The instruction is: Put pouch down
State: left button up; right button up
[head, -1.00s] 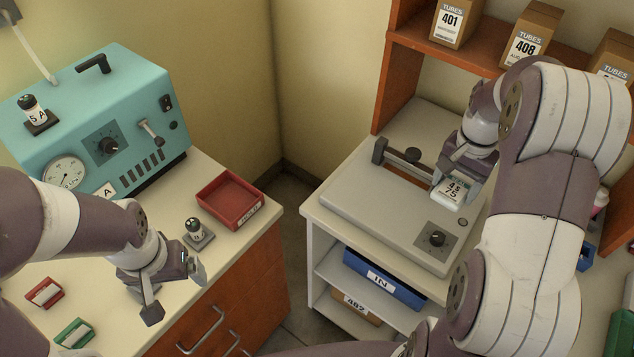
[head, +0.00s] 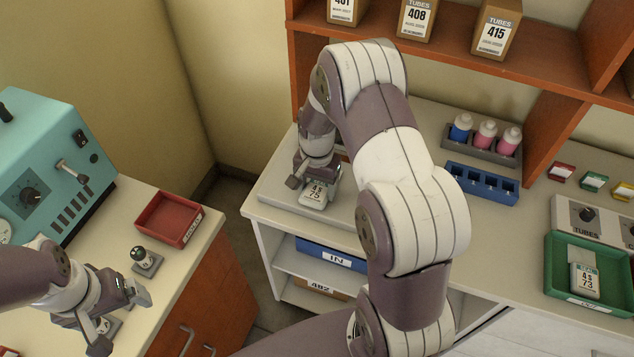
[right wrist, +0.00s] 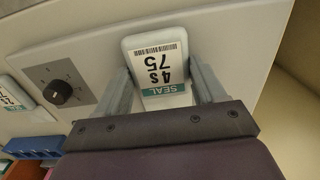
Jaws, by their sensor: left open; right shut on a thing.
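The white pouch (head: 314,194), marked 4S 75 with a teal SEAL band, is in my right gripper (right wrist: 165,88). The right wrist view shows the pouch (right wrist: 155,62) between both fingers, over the pale grey plate of a machine (right wrist: 85,50). I cannot tell whether it touches the plate. In the head view my right arm hides much of that machine (head: 272,207). My left gripper (head: 121,321) is open over the left bench. A second pouch (head: 585,281), marked 4S 73, lies in a green tray (head: 553,292) at the right.
A blue rack (head: 480,185) and a grey rack with several bottles (head: 484,146) stand right of my right arm. A red tray (head: 166,218) and a small stand (head: 146,262) are on the left bench. A floor gap separates the benches. Shelves with boxes (head: 417,19) rise behind.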

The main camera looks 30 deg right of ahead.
aim_at(317, 189)
jog(key=shift+f, duration=0.1)
jog(key=o, duration=1)
jog(key=shift+o, duration=0.2)
notch_tip(317, 189, up, 12)
jog(key=f+b, duration=0.1)
jog(key=s+a+n, duration=0.4)
jog(key=s+n, duration=0.1)
jog(key=s, duration=0.1)
jog(key=s+a+n+t, duration=0.1)
jog(key=s+a+n, duration=0.3)
jog(key=s, duration=0.3)
jog(key=shift+s+f+n, duration=0.25)
jog(key=shift+s+n, duration=0.05)
jog(key=shift+n, duration=0.3)
jog(key=shift+a, duration=0.1)
